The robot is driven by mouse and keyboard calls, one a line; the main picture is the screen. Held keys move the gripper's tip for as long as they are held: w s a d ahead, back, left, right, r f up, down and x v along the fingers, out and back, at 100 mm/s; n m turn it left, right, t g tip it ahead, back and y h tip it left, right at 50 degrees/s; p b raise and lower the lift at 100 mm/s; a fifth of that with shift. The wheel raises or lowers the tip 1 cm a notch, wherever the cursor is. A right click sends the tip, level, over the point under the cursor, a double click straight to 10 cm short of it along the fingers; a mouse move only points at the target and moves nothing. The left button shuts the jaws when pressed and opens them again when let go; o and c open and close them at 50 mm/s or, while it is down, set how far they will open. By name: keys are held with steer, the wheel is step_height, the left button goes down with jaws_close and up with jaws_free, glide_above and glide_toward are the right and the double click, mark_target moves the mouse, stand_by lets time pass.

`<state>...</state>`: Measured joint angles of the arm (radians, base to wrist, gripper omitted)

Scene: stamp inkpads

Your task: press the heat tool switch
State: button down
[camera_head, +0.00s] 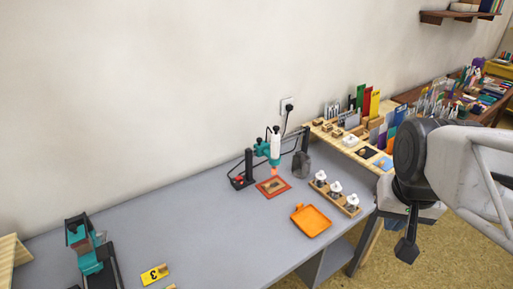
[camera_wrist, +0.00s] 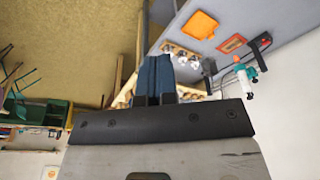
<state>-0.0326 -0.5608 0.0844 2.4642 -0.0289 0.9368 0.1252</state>
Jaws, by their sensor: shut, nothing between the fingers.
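The heat tool (camera_head: 275,147), a white and teal body on a dark stand, is at the back of the grey table against the wall. Its dark base carries a small red spot (camera_head: 239,180), which looks like the switch. A red-framed mat (camera_head: 286,187) lies below the nozzle. The heat tool also shows at the right of the wrist view (camera_wrist: 244,78). My gripper (camera_head: 406,250) hangs at the right, beyond the table's right end and well apart from the tool. In the wrist view its dark blue fingers (camera_wrist: 154,62) are together and empty.
An orange tray (camera_head: 311,221) and a wooden rack of white-topped bottles (camera_head: 350,210) stand between my gripper and the heat tool. A dark grey object (camera_head: 301,165) is right of the tool. A crowded wooden shelf (camera_head: 325,131) lies behind. The table's middle is clear.

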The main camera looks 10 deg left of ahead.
steer(key=w+a+r+m, duration=0.1)
steer(key=w+a, duration=0.3)
steer(key=w, duration=0.4)
steer(key=w+a+m, duration=0.1)
steer(key=w+a, duration=0.2)
steer(key=w, duration=0.5)
steer(key=m+g+h, duration=0.1)
steer(key=m, duration=0.5)
glide_above(238, 178)
steer(key=s+a, duration=0.1)
step_height(238, 178, down, 20)
steer(key=shift+a+f, duration=0.15)
steer(key=shift+a, duration=0.05)
steer(key=f, duration=0.8)
steer(key=w+d+f, duration=0.1)
steer(key=f, duration=0.3)
steer(key=shift+f, duration=0.2)
steer(key=shift+s+f, duration=0.1)
steer(key=shift+f, duration=0.6)
